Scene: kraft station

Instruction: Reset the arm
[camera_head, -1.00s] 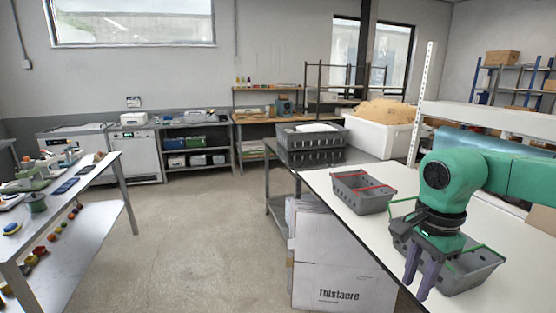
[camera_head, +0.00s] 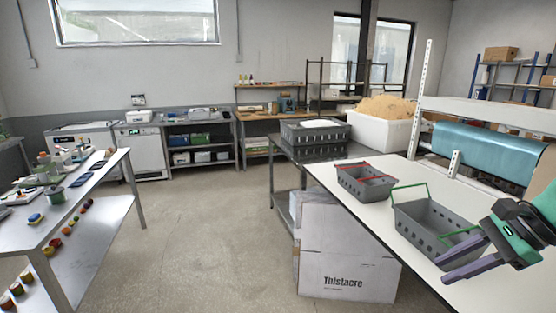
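My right gripper (camera_head: 463,258) comes in from the right edge in the head view. Its two purple-grey fingers point left, with a gap between them and nothing held. It is in front of the grey basket with green handles (camera_head: 432,226), hiding part of that basket's right side. A smaller grey basket with red handles (camera_head: 364,183) stands farther back on the white table (camera_head: 400,268). My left gripper is not in view.
A cardboard box (camera_head: 345,262) stands below the white table's left edge. A blue roll (camera_head: 485,153) lies behind the table. A metal bench (camera_head: 92,205) with small items stands at the left. The floor (camera_head: 200,240) between is clear.

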